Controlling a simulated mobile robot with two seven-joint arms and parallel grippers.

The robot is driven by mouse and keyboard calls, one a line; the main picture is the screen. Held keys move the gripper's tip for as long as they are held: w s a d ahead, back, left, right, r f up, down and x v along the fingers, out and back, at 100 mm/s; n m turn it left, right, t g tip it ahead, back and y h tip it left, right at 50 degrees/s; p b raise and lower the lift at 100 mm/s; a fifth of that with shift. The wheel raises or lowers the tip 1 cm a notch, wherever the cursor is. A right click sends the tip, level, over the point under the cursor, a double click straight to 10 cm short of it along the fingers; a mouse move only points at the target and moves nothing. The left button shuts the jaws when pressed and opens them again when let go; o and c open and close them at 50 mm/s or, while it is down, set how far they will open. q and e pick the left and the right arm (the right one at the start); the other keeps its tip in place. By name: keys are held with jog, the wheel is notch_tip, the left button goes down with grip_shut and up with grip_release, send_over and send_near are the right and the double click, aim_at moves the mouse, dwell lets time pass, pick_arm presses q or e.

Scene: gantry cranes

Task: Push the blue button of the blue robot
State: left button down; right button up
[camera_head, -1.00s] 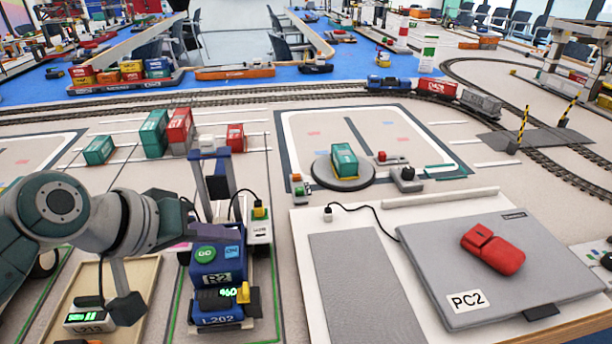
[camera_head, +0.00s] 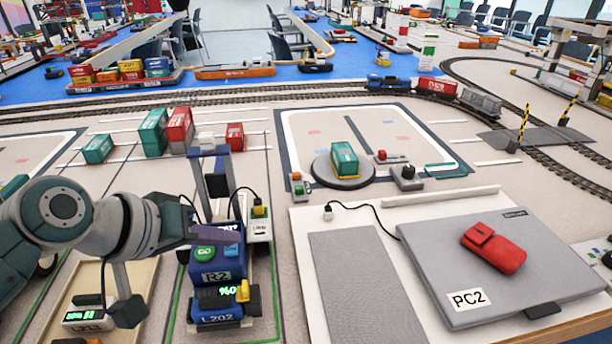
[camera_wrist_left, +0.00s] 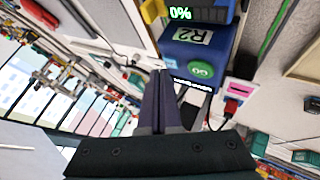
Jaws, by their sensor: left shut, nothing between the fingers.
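The blue robot (camera_head: 217,273), marked R2, stands at the lower left centre of the head view, and it also shows in the left wrist view (camera_wrist_left: 190,50). On its top are a round green GO button (camera_head: 204,253) and the light blue button (camera_head: 231,251) to its right. The blue button is partly covered by my left gripper (camera_head: 228,233), whose dark fingers are shut and empty above the robot's top. Contact cannot be told. My right gripper is not in view.
A blue post frame (camera_head: 212,165) rises behind the robot. A white box with a cable (camera_head: 258,224) stands close on its right. A wooden tray (camera_head: 145,275) lies to its left. A grey PC2 panel (camera_head: 420,270) with a red object (camera_head: 493,250) lies at right.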

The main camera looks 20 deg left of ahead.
aim_at(226, 258)
pick_arm(q)
jog(key=shift+f, duration=0.4)
dwell(0.5)
jog(key=shift+r+p, duration=0.8)
jog(key=shift+r, duration=0.1)
notch_tip(226, 258, up, 6)
jog(key=p, duration=0.6)
